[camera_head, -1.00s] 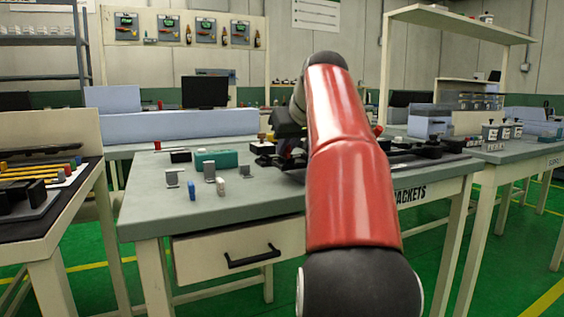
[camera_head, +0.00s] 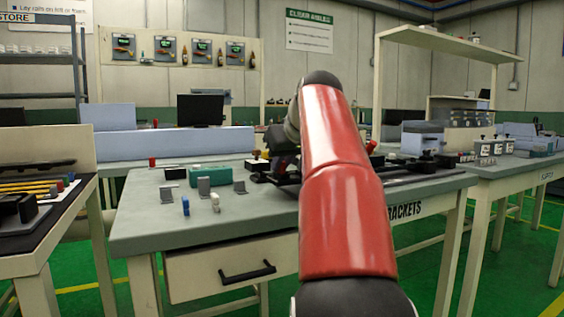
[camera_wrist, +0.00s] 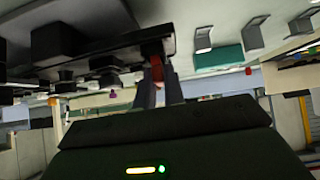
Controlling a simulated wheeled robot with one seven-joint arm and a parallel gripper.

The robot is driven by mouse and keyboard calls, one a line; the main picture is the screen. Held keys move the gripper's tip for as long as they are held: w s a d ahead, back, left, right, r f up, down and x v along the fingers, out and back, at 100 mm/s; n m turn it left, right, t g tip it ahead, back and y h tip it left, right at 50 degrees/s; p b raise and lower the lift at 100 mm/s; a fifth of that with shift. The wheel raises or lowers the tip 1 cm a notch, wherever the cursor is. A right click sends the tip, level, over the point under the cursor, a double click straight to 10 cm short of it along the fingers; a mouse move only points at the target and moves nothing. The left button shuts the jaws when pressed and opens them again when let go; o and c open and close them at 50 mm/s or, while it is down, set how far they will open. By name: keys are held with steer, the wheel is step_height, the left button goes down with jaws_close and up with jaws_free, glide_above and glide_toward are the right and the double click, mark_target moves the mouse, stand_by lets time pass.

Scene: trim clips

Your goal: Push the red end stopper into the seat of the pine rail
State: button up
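My gripper shows in the wrist view (camera_wrist: 160,92), its two dark fingers close together. A small red piece, which looks like the red end stopper (camera_wrist: 155,74), sits between the fingertips. Its far end is close to a long dark fixture (camera_wrist: 110,52); I cannot tell whether they touch.
The grey bench (camera_head: 150,225) holds a green block (camera_head: 209,175), grey brackets (camera_head: 204,188), a blue piece (camera_head: 186,206) and a pale piece (camera_head: 215,202). Another red piece (camera_head: 152,162) stands at the back left. A side bench at left holds yellow rods (camera_head: 35,190).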

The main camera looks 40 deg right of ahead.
steer(key=shift+o, duration=0.3)
steer(key=shift+d+f+g+p, duration=0.15)
steer(key=shift+f+g+p, duration=0.15)
steer(key=shift+f+p, duration=0.25)
steer(key=p+v, duration=0.2)
steer(key=v, duration=1)
steer(key=shift+r+p, duration=0.3)
steer(key=shift+p, duration=0.05)
